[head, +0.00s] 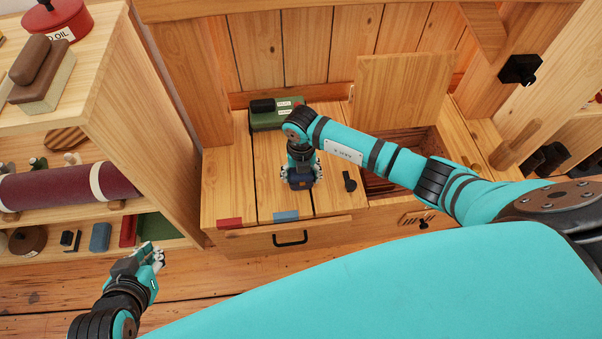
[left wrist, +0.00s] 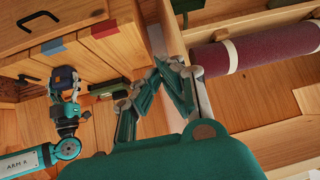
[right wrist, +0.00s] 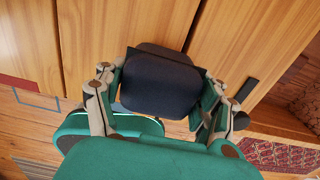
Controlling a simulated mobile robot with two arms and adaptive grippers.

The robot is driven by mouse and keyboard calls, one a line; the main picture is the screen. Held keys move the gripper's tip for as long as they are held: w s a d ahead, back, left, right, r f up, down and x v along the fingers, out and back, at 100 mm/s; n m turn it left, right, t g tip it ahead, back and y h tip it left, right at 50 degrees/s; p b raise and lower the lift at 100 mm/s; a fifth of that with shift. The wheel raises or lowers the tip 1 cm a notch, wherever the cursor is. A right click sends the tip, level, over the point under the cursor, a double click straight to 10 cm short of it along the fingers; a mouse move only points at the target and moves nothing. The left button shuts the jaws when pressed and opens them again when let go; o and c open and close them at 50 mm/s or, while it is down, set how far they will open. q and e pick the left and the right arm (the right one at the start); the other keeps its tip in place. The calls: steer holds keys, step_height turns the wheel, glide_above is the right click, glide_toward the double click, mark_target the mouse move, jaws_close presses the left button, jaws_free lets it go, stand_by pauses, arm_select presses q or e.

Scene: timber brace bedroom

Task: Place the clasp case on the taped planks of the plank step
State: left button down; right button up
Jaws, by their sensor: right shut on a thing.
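The plank step (head: 236,185) is a wooden bench top with a red tape (head: 229,223) and a blue tape (head: 286,215) on the front ends of its left two planks. My right gripper (head: 301,180) points down, shut on the dark navy clasp case (head: 300,184). The case (right wrist: 160,82) sits between both finger pads in the right wrist view. It appears over the seam right of the blue-taped plank; whether it touches the wood I cannot tell. My left gripper (head: 152,257) is empty, low in front of the shelf; its pads (left wrist: 167,88) look closed together.
A green box (head: 266,121) with a black top stands at the back of the step. A black latch-like piece (head: 349,182) lies right of the case. An open compartment (head: 395,180) with a raised lid (head: 400,90) is further right. A shelf (head: 150,110) stands left.

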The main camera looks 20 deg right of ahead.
steer(key=o, duration=1.4)
steer(key=shift+o, duration=0.2)
steer(key=shift+r, duration=0.1)
